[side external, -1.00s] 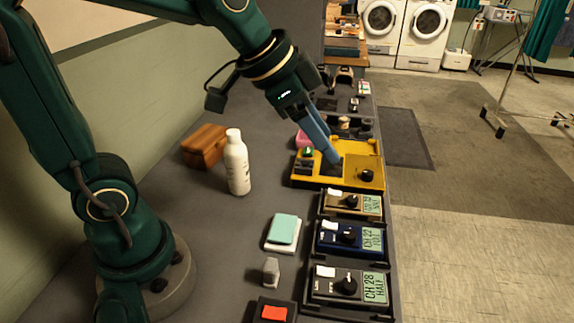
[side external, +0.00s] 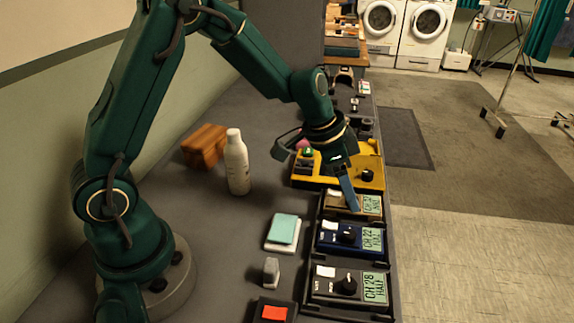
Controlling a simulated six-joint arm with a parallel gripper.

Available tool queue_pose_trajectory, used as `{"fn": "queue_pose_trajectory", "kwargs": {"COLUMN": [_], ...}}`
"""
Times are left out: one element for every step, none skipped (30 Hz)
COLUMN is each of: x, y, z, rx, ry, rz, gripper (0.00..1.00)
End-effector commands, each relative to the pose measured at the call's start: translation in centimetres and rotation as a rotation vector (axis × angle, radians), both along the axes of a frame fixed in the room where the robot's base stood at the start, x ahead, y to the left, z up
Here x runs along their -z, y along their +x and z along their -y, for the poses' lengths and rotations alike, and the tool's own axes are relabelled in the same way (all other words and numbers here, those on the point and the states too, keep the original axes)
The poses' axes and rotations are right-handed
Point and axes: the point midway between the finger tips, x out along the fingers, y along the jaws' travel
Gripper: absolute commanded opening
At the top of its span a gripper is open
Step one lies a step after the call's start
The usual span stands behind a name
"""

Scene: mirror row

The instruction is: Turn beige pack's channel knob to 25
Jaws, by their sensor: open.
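The beige pack (side external: 335,214) lies in its holder in the row of packs, between the yellow tray and the blue pack. Its green display (side external: 372,204) seems to read CH 12, with a smaller line under it that I cannot make out. My gripper (side external: 354,204) is open, pointing down over the beige pack. Its blue-grey fingers hide the pack's knob. I cannot tell whether the fingertips touch the knob or hover above it.
A yellow tray (side external: 308,183) adjoins behind. A white bottle (side external: 237,165), wooden box (side external: 205,145) and teal-topped block (side external: 284,229) stand left, with clear table between.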

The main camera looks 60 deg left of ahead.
Motion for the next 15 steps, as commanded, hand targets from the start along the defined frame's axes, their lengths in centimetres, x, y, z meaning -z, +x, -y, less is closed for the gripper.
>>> {"fn": "queue_pose_trajectory", "kwargs": {"x": [0.33, 0.42, 0.50, 0.55, 0.56, 0.56, 0.56, 0.55, 0.54, 0.54, 0.54, 0.53, 0.53, 0.53, 0.54], "y": [0.06, 0.12, 0.17, 0.20, 0.20, 0.20, 0.21, 0.21, 0.21, 0.21, 0.20, 0.20, 0.20, 0.20, 0.20], "z": [0.08, 0.10, 0.11, 0.11, 0.12, 0.12, 0.11, 0.11, 0.11, 0.11, 0.12, 0.12, 0.11, 0.12, 0.10], "rx": [-0.001, -0.001, -0.001, -0.001, -0.001, -0.001, -0.001, -0.001, -0.001, -0.001, -0.001, -0.001, -0.001, -0.001, -0.001], "ry": [0.000, 0.000, 0.000, 0.000, 0.000, 0.002, 0.002, 0.002, 0.002, 0.002, 0.002, 0.002, 0.002, 0.002, 0.002], "rz": [-0.002, -0.001, 0.000, 0.000, 0.000, 0.001, 0.001, 0.001, 0.001, 0.001, 0.001, 0.001, 0.001, 0.001, 0.001], "gripper": [0.58, 0.58, 0.58, 0.58, 0.58, 0.58, 0.58, 0.58, 0.58, 0.58, 0.55, 0.39, 0.28, 0.16, 0.01]}}
